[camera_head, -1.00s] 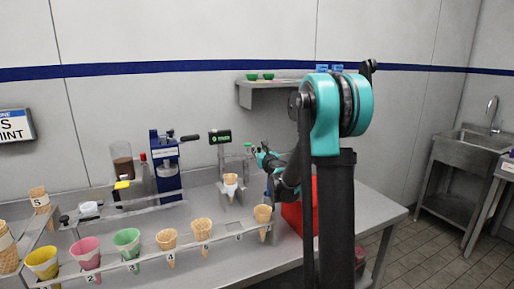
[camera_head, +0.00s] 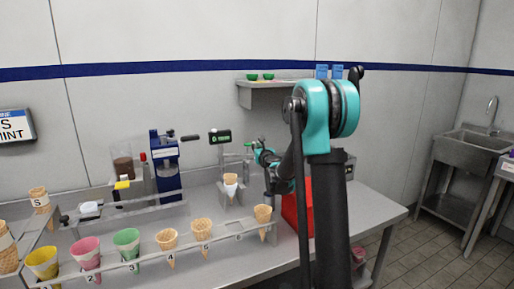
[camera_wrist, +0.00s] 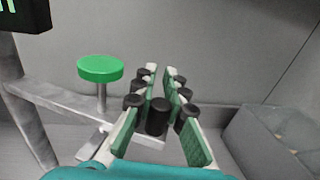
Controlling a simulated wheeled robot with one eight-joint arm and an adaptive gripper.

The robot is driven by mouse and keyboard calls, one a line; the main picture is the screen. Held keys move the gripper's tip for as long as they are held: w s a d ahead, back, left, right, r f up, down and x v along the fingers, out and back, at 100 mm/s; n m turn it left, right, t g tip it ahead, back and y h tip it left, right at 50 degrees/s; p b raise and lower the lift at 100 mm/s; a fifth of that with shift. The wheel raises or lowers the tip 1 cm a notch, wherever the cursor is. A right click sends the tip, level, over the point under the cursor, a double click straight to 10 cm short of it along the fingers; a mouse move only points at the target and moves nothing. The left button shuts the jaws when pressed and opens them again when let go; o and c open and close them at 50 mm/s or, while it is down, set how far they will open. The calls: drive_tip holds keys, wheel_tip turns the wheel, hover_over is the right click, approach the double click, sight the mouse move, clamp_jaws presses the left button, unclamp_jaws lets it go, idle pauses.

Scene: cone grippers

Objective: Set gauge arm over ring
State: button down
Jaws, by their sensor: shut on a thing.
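The gauge stand's grey arm (camera_head: 236,155) shows in the head view, beside a small green-lit display (camera_head: 220,136). Below it a cone with a white rim (camera_head: 230,180) sits in a metal holder; the ring itself is too small to make out. My gripper (camera_wrist: 158,112) has its green-padded fingers closed around a black knob (camera_wrist: 157,118), which seems to belong to the gauge arm. In the wrist view a green disc (camera_wrist: 100,68) on a thin post stands left of the fingers, by a grey bar (camera_wrist: 60,108). In the head view my gripper is at the stand's right side, partly hidden.
A rack (camera_head: 190,246) with several numbered cones runs along the counter's front. A blue press (camera_head: 165,165) and a brown container (camera_head: 122,168) stand to the left. A red bin (camera_head: 299,212) is behind my arm. A shelf (camera_head: 270,84) with green items is on the wall.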

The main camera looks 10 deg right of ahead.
idle(0.4)
drive_tip(key=s+a+m+g+h, duration=0.4)
drive_tip(key=s+m+h, duration=0.2)
drive_tip(key=s+h, duration=0.2)
drive_tip(key=s+a+m+g+h, duration=0.4)
drive_tip(key=s+m+h, duration=0.3)
drive_tip(key=h, duration=0.3)
drive_tip(key=shift+s+m+g, duration=0.3)
drive_tip(key=shift+s+g, duration=0.1)
drive_tip(key=shift+s, duration=0.5)
drive_tip(key=shift+a, duration=0.15)
drive_tip(key=c, duration=1.6)
unclamp_jaws()
drive_tip(key=shift+c, duration=0.2)
drive_tip(key=shift+a, duration=0.1)
